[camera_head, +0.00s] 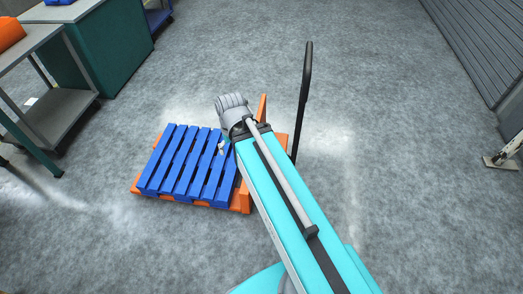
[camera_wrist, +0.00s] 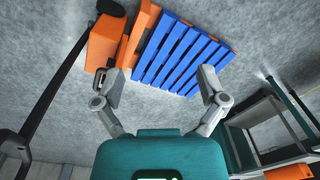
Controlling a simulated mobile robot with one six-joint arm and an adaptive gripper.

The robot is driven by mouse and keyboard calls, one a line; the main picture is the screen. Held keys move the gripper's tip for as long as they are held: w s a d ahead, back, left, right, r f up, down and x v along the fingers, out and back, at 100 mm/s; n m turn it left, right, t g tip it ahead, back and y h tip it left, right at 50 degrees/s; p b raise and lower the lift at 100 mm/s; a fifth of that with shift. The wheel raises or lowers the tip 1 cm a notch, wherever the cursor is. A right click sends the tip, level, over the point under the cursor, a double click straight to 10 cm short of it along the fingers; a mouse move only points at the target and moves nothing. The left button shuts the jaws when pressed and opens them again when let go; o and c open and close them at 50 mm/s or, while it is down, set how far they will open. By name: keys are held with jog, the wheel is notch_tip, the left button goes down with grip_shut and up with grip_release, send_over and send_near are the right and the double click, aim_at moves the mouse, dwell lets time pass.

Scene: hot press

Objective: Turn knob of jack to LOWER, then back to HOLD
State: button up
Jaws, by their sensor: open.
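The orange jack (camera_head: 262,106) stands on the floor near the centre of the head view, with its black upright handle (camera_head: 305,88). My arm covers part of it. In the wrist view its orange body (camera_wrist: 103,42) is at the upper left and the black handle (camera_wrist: 50,85) runs down the left side. I cannot make out the knob in either view. My gripper (camera_wrist: 160,84) is open and empty, its two fingers spread wide in the wrist view. It is apart from the handle. In the head view it is mostly hidden by my arm.
A blue slatted pallet (camera_head: 185,165) lies on the jack's orange forks. Grey shelving (camera_head: 60,105) and a teal cabinet (camera_head: 105,55) stand at the upper left. A grey slatted wall (camera_head: 485,45) is at the upper right. The floor right of the handle is clear.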

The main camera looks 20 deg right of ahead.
jog(key=w+d+f+m+t+y+b, duration=0.2)
jog(key=w+d+f+m+b, duration=0.35)
jog(key=f+b, duration=0.5)
jog(key=w+d+f+m+t+y+b, duration=0.2)
jog(key=w+d+f+m+t+b, duration=0.25)
jog(key=f+b, duration=0.65)
jog(key=w+d+f+m+t+b, duration=0.2)
jog(key=d+f+m+b, duration=0.3)
jog(key=d+b, duration=0.3)
jog(key=w+d+f+m+t+b, duration=0.2)
jog(key=d+f+m+b, duration=0.3)
jog(key=d+b, duration=0.4)
jog(key=shift+d+f+b, duration=0.25)
jog(key=shift+f+b, duration=0.3)
jog(key=shift+b, duration=0.65)
jog(key=shift+w, duration=0.1)
jog(key=shift+b+x, duration=3.45)
jog(key=shift+x, duration=3.45)
jog(key=shift+w+d+r, duration=0.1)
jog(key=shift+d, duration=0.05)
